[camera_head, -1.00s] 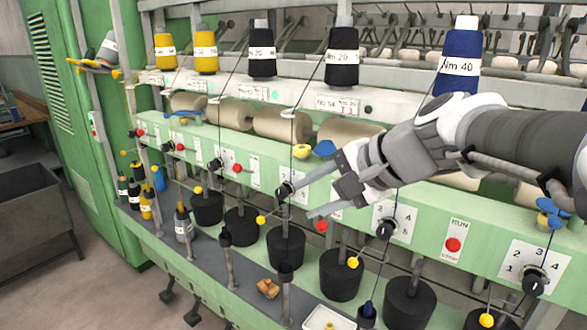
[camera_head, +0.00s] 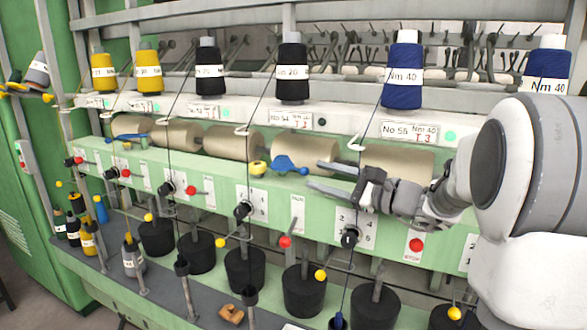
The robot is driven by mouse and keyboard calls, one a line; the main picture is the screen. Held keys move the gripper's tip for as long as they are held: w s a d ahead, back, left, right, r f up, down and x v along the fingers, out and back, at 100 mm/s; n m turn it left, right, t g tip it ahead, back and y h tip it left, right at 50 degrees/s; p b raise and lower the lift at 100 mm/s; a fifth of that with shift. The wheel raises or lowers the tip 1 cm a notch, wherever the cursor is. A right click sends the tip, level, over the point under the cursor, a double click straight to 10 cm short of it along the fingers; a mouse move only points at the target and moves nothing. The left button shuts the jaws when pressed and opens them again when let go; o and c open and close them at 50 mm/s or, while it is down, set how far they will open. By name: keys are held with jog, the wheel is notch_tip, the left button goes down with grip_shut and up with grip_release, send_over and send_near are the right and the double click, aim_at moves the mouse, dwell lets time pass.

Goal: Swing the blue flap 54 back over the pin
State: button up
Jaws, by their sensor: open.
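The blue flap 54 (camera_head: 290,165) sits on the green rail below the No 54 label (camera_head: 290,120), in front of a beige roller. A round yellow piece (camera_head: 257,168) is just left of it. I cannot make out the pin; it is too small or hidden. My gripper (camera_head: 315,175) reaches in from the right, its two fingers apart and pointing left. The fingertips are just right of the flap, close to its right end. I cannot tell whether they touch it. Nothing shows between the fingers.
Thread spools, including a blue Nm 40 spool (camera_head: 403,70), stand along the upper rail. A thread runs down from it near my gripper. Switch knobs (camera_head: 350,237) and red buttons (camera_head: 416,245) project from the green rail below. Several black pots (camera_head: 305,290) stand lower.

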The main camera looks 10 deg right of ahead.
aim_at(306, 173)
jog(key=x, duration=0.7)
jog(key=shift+w+a+p, duration=0.15)
jog(key=shift+a+p, duration=0.05)
jog(key=shift+p, duration=0.2)
grip_shut()
dwell(0.9)
